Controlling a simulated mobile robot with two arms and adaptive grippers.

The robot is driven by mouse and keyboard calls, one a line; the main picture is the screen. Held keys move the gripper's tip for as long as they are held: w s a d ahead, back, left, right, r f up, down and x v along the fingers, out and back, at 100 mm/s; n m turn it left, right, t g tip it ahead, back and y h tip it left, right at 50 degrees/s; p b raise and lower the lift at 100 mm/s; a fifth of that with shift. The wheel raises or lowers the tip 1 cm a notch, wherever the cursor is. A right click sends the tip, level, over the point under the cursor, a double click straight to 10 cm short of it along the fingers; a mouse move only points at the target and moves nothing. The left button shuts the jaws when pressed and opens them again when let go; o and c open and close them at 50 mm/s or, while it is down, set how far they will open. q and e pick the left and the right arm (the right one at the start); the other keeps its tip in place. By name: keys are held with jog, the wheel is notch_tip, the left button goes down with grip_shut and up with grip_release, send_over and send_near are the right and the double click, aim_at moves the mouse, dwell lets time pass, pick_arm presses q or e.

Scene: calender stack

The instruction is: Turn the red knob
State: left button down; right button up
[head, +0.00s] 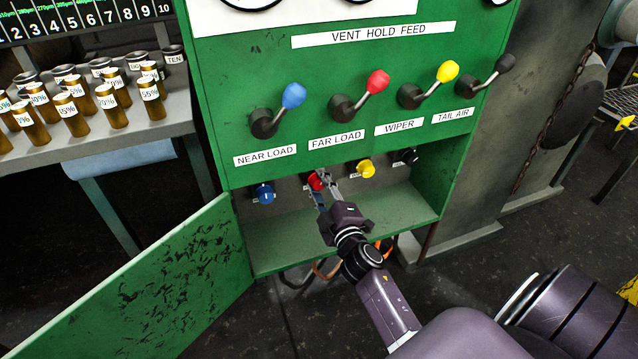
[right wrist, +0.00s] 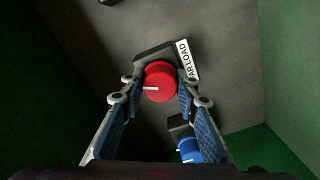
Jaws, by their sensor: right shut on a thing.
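The red knob (head: 314,181) sits on the back wall of the recess under the green panel, between a blue knob (head: 264,194) and a yellow knob (head: 366,169). My right gripper (head: 321,182) reaches into the recess and is shut on the red knob. In the right wrist view the red knob (right wrist: 159,82) lies between the two fingertips, its white mark pointing left. A label partly reading "AR LOAD" (right wrist: 187,60) is beside it. The blue knob also shows there (right wrist: 188,150), near the right finger. My left gripper is not in view.
A black knob (head: 405,157) is farther right in the recess. Levers with blue (head: 293,95), red (head: 377,81), yellow (head: 447,71) and black tips stand above. An open green door (head: 150,290) hangs at left. A bench (head: 100,145) holds several labelled cylinders.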

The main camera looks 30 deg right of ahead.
dwell(0.5)
jog(key=o, duration=1.2)
jog(key=shift+c, duration=0.2)
jog(key=shift+s, duration=0.1)
jog(key=v, duration=1.2)
jog(key=shift+f, duration=0.15)
